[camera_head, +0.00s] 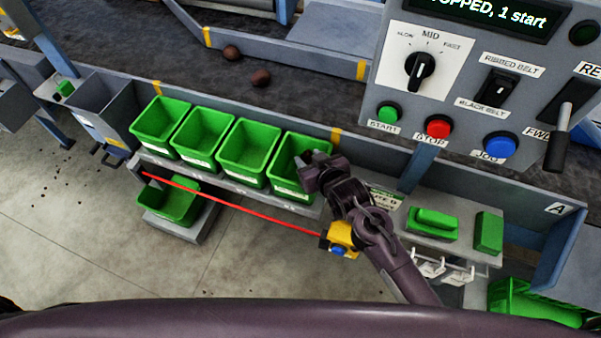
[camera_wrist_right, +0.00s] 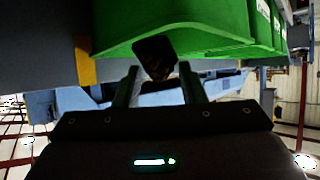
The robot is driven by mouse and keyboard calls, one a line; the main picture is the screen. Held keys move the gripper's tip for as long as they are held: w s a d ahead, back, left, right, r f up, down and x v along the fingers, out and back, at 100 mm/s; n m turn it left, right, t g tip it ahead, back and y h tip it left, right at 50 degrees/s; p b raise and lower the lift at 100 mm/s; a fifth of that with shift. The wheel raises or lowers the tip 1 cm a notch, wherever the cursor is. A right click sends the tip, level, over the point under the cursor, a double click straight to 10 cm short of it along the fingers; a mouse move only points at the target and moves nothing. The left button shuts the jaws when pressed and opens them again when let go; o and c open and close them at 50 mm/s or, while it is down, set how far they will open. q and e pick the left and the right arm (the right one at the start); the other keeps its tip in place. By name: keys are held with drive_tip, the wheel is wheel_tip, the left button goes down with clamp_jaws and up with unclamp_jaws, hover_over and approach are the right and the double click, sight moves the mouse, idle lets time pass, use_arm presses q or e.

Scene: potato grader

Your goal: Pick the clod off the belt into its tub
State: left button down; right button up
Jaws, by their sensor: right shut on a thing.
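My right gripper (camera_head: 316,165) is over the rightmost green tub (camera_head: 277,183) of the row beside the belt. In the right wrist view my right gripper (camera_wrist_right: 158,82) is shut on a dark brown lump, the clod (camera_wrist_right: 155,56), at its fingertips. A green tub (camera_wrist_right: 210,25) fills the upper part of that view behind the lump. In the head view the held clod cannot be made out. The dark belt (camera_head: 310,100) carries two brown lumps (camera_head: 232,52) (camera_head: 261,77) at the upper left. My left gripper is not in view.
Three more green tubs (camera_head: 203,133) stand to the left in the row. A red cord (camera_head: 230,204) runs below them to a yellow switch (camera_head: 341,238). A control panel (camera_head: 455,75) rises at the right. Another green tub (camera_head: 170,205) sits lower on a grey stand.

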drive_tip(key=o, duration=1.2)
drive_tip(key=shift+c, duration=0.2)
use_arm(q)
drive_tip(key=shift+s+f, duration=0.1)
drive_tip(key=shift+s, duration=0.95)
use_arm(e)
drive_tip(key=shift+s+d+r, duration=0.1)
drive_tip(key=shift+s+d, duration=0.05)
drive_tip(key=shift+s, duration=0.15)
use_arm(q)
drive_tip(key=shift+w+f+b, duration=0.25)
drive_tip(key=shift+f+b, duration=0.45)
drive_tip(key=shift+b, duration=0.05)
use_arm(e)
drive_tip(key=v, duration=0.7)
drive_tip(key=shift+r, duration=0.1)
